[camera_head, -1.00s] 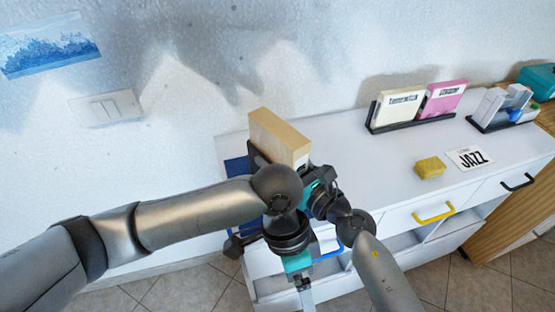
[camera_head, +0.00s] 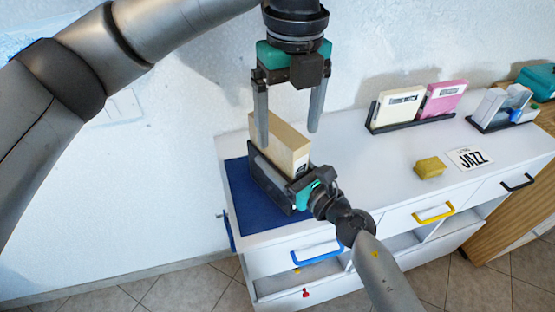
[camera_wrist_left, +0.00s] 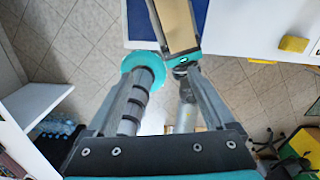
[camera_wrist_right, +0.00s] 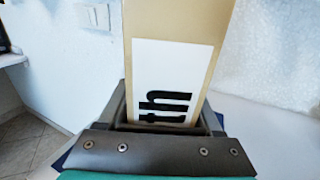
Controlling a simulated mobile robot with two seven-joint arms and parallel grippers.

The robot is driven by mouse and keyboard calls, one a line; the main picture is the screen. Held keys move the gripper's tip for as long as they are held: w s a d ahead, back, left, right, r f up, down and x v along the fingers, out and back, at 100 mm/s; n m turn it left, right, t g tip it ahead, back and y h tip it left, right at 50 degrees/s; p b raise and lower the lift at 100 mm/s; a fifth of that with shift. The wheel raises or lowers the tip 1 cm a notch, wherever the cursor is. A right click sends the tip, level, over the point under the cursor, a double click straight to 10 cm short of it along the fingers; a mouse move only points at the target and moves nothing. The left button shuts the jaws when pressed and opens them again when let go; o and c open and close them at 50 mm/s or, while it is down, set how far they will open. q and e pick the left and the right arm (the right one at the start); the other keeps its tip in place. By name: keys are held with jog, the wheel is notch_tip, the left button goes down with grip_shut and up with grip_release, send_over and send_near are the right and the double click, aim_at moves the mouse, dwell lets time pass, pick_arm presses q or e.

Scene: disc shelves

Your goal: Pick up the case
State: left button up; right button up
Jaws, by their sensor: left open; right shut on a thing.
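A tan case (camera_head: 279,135) stands upright over the blue mat (camera_head: 240,195) at the left end of the white cabinet. My right gripper (camera_head: 292,182) is shut on its lower part. The right wrist view shows the case (camera_wrist_right: 215,70) between the fingers, its white label facing the camera with part of a word visible. A dark strip runs along the case's lower side in the head view; I cannot tell whether it is a finger or a holder. My left gripper (camera_head: 288,138) is open and empty, pointing down over the case. The case (camera_wrist_left: 178,25) also shows in the left wrist view.
A black rack (camera_head: 412,124) holds a cream case (camera_head: 397,107) and a pink case (camera_head: 444,97). A yellow block (camera_head: 429,168) and a JAZZ card (camera_head: 470,158) lie near the front. The white top (camera_head: 350,170) between mat and rack is clear.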

aim_at(280, 126)
pick_arm(q)
jog(key=w, duration=0.2)
jog(key=w+n, duration=0.1)
jog(key=w, duration=0.1)
jog(key=w+n+t, duration=0.1)
jog(key=w, duration=0.1)
jog(key=shift+w+a+r+y, duration=0.25)
jog(key=shift+w+r+y, duration=0.05)
jog(key=shift+w, duration=0.1)
jog(key=shift+w+n, duration=0.25)
jog(key=shift+n, duration=0.05)
jog(key=shift+w+a+f, duration=0.15)
jog(key=shift+w+f, duration=0.05)
jog(key=shift+f, duration=0.1)
jog(key=f, duration=0.6)
jog(key=shift+w+a, duration=0.25)
jog(key=shift+w+a+f, duration=0.1)
jog(key=shift+a+f, duration=0.1)
jog(key=shift+f, duration=1.15)
jog(key=shift+w+a+f, duration=0.1)
jog(key=shift+a+f, duration=0.1)
jog(key=shift+f, duration=1.15)
grip_shut()
jog(key=shift+r, duration=0.1)
